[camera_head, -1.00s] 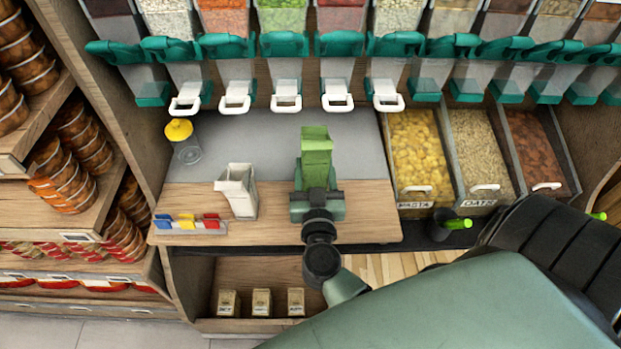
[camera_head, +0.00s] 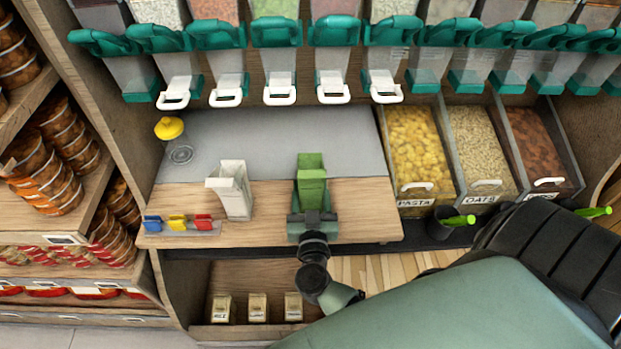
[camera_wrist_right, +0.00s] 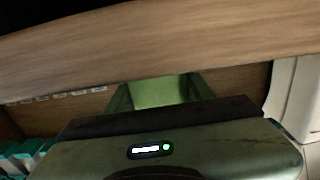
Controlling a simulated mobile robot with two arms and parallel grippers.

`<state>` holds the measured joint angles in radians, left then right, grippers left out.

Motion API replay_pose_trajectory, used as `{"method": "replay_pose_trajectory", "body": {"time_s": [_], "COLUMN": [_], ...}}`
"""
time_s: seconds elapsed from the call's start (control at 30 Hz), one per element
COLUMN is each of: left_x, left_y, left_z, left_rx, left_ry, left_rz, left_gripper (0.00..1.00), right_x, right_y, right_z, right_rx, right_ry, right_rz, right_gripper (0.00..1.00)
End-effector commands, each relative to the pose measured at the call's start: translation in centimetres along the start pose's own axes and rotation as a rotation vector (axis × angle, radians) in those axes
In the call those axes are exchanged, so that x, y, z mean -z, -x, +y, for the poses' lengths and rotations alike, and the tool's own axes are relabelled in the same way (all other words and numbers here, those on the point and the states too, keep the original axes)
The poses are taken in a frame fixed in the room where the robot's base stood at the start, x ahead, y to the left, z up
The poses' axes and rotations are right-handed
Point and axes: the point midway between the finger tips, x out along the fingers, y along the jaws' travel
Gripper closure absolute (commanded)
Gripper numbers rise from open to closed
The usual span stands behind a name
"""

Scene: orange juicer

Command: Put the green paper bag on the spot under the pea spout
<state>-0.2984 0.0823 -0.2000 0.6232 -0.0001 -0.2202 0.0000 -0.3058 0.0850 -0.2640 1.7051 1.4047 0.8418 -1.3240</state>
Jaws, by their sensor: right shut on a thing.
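The green paper bag (camera_head: 311,185) is upright over the wooden front part of the counter; I cannot tell whether it touches the counter. My right gripper (camera_head: 312,217) is shut on its lower front side. The bag also shows in the right wrist view (camera_wrist_right: 165,92), partly hidden by the gripper. The pea dispenser (camera_head: 275,10) hangs at the top, with its spout and white handle (camera_head: 280,90) above the grey mat (camera_head: 275,140). The mat under this spout is bare, behind and slightly left of the bag. My left gripper is not in view.
A white paper bag (camera_head: 233,192) stands left of the green bag. A clear jar with a yellow lid (camera_head: 169,128) stands at the mat's left. A rack of coloured clips (camera_head: 180,224) lies front left. Bins of pasta (camera_head: 417,150) and oats (camera_head: 482,145) stand right. Other dispensers hang in a row.

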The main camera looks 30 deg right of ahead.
Motion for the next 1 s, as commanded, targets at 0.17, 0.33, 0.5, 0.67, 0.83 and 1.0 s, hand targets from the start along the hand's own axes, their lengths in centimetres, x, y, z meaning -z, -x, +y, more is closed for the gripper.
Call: {"method": "replay_pose_trajectory", "body": {"time_s": [0.17,0.33,0.5,0.67,0.83,1.0], "left_x": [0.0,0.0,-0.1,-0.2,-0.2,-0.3], "left_y": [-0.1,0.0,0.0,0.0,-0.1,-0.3], "left_z": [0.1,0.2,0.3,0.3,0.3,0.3], "left_rx": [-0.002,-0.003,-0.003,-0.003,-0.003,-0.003], "left_ry": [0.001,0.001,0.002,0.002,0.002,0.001], "left_rz": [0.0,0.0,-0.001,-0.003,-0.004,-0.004], "left_gripper": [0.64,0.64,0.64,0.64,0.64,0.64], "right_x": [-0.4,-0.3,-0.3,0.0,-0.1,-0.2], "right_y": [0.0,0.0,0.0,0.3,3.1,7.0], "right_z": [0.0,0.0,0.0,0.0,0.1,0.0], "right_rx": [-0.001,-0.001,0.0,0.0,-0.001,0.0], "right_ry": [0.0,-0.001,0.0,0.001,0.0,0.0], "right_rz": [-0.001,-0.001,-0.001,-0.002,-0.005,-0.006], "right_gripper": [0.92,0.26,0.26,0.26,0.26,0.26]}}
